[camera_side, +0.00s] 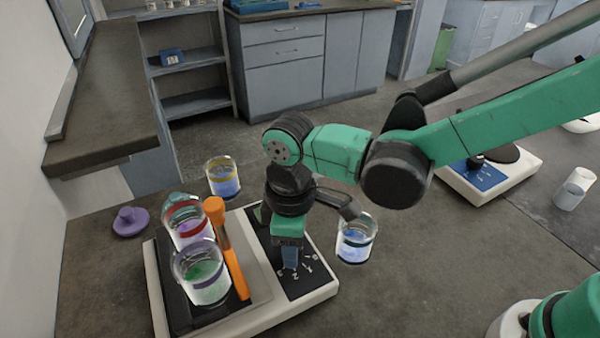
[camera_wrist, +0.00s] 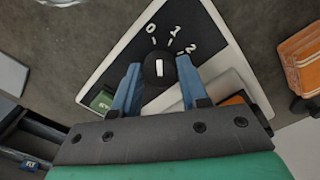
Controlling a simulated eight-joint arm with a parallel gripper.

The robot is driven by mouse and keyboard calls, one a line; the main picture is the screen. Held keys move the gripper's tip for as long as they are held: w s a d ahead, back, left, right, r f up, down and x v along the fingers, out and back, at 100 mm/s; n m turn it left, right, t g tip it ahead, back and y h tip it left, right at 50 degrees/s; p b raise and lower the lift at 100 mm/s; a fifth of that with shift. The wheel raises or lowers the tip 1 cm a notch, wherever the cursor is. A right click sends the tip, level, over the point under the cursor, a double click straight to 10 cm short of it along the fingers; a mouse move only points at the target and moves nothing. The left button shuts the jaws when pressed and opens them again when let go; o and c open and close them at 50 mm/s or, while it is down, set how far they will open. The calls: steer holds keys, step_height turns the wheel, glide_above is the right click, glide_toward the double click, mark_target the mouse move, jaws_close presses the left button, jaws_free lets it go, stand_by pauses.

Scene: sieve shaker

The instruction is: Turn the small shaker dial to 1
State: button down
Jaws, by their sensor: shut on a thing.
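The shaker (camera_side: 312,292) is a white-edged unit with a black control panel on the near table. Its dial (camera_wrist: 160,66) is a round black knob with a short white mark, seen in the wrist view. The digits 0, 1 and 2 (camera_wrist: 172,38) are printed around its far side. The white mark points nearly straight up the picture, between 0 and 1. My gripper (camera_wrist: 157,80) is shut on the dial, with one blue finger on each side. In the side view my gripper (camera_side: 290,257) reaches down to the panel and hides the knob.
A beaker of blue contents (camera_side: 356,240) stands close on the right. Another device with a blue panel (camera_side: 484,176) is farther back right. A purple lid (camera_side: 130,221) lies left.

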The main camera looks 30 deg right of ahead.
steer(key=m, duration=0.5)
steer(key=shift+m, duration=0.4)
stand_by(0.3)
steer(key=shift+c, duration=2.3)
jaws_free()
steer(key=shift+r, duration=0.1)
steer(key=shift+r, duration=2.7)
